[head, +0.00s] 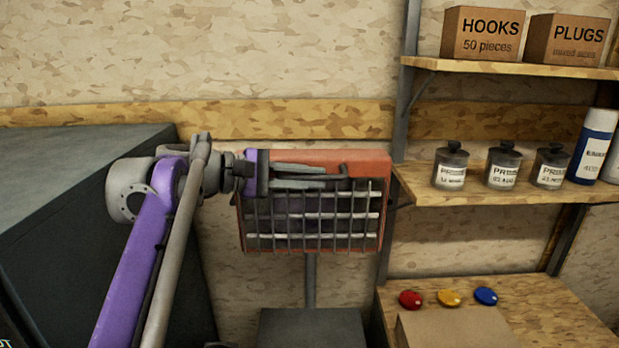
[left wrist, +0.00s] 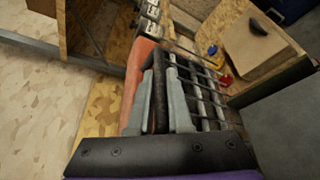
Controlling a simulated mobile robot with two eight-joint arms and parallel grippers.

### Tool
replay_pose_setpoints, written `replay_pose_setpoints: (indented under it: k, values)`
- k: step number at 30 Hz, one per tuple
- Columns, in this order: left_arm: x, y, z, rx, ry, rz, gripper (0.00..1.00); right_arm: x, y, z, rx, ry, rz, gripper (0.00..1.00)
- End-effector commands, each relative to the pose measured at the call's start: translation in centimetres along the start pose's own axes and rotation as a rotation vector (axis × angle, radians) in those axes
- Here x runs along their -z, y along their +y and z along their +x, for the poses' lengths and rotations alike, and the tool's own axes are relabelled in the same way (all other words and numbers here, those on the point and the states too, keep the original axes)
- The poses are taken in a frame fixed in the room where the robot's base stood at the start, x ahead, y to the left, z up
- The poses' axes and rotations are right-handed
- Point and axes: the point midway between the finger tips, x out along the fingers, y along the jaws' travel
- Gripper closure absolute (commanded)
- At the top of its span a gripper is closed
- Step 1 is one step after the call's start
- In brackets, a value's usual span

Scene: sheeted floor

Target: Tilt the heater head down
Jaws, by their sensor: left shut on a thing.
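The heater head (head: 376,215) is an orange box with a dark wire grille over pale bars, on a grey post (head: 310,280) in the middle of the head view. It faces me and looks near upright. My left gripper (head: 325,177) reaches in from the left across its upper front. Its fingers are shut on a dark bar, the heater handle (head: 345,172), at the top of the grille. In the left wrist view the grey fingers (left wrist: 165,95) lie on either side of a dark bar, beside the orange housing (left wrist: 138,85). My right gripper is not in view.
A dark grey cabinet (head: 80,170) stands at the left. Shelves (head: 440,195) at the right hold cartons, small jars (head: 503,165) and a blue-white can (head: 594,145). Red, yellow and blue round pieces (head: 449,298) lie on the lower board, right of the post.

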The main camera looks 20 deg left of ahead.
Motion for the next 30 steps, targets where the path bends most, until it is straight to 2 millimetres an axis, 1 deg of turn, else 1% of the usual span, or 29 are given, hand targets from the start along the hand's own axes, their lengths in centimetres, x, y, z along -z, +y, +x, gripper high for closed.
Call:
replay_pose_setpoints:
  k: [23, 30]
  values:
    - [-0.02, 0.01, -0.01, -0.001, 0.000, 0.001, 1.00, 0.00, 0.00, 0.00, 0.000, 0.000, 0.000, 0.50]
    - [-0.16, -0.73, -0.07, -0.019, 0.000, 0.046, 1.00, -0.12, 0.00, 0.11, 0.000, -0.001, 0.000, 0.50]
